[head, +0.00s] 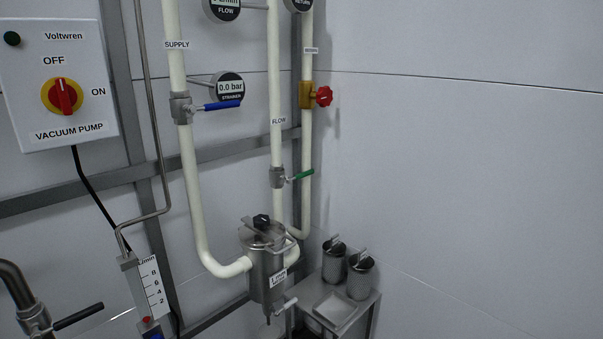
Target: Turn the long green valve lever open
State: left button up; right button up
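The green valve lever (301,175) sits on a grey valve body (278,178) on the white pipe labelled FLOW. The lever sticks out to the right, roughly across the vertical pipe and tilted slightly up. Its tip overlaps the white pipe behind it in the picture. Neither of my grippers shows in the head view.
A blue lever (222,105) crosses the SUPPLY pipe at left. A red knob (323,96) is on the right pipe. A steel strainer pot (266,265) hangs below. A small shelf (352,313) holds two steel canisters. The vacuum pump switch box (85,105) is at left.

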aim_at(288, 180)
jog(key=i+l+u, duration=0.2)
jog(key=i+l, duration=0.2)
jog(key=i+l+u, duration=0.2)
jog(key=i+l, duration=0.25)
jog(key=i+l+u, duration=0.25)
jog(key=i+l, duration=0.15)
jog(key=l, duration=0.15)
